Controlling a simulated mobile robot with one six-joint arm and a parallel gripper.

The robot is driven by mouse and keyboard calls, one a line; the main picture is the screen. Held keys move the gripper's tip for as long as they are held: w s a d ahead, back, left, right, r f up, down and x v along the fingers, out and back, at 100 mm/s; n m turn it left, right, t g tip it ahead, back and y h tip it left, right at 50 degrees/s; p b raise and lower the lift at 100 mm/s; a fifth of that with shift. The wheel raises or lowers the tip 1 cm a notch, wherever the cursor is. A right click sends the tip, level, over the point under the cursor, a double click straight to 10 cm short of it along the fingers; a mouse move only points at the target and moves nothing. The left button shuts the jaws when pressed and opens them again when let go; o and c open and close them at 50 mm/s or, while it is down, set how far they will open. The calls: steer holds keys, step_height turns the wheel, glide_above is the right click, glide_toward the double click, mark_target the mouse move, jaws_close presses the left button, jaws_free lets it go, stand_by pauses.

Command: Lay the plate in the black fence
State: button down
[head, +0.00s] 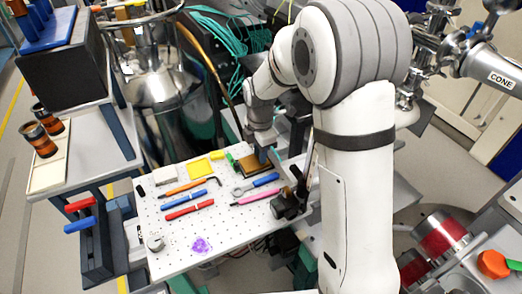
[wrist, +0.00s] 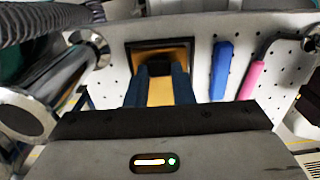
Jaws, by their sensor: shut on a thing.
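The plate (wrist: 160,95) is tan, with a dark block on it that looks like a grip. My gripper (wrist: 160,72) has its two dark blue fingers on either side of this block and is shut on it. The black fence (wrist: 131,52) shows as a dark border around the far part and sides of the plate. In the head view my gripper (head: 262,154) points down over the brown plate (head: 248,163) at the board's back right. The plate appears within the fence's outline; I cannot tell whether it rests flat. The near side is hidden by my gripper.
A white perforated board (head: 230,222) carries several tools, including a blue-handled one (head: 265,180) and a pink one (head: 256,198) near the fence. A yellow square (head: 200,167) lies left of it. Black clamp-like hardware (head: 290,200) stands at the right edge.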

steer(key=c, duration=1.3)
jaws_free()
steer(key=shift+o, duration=0.2)
step_height(320, 180, up, 13)
steer(key=p, duration=0.1)
steer(key=shift+r, duration=0.1)
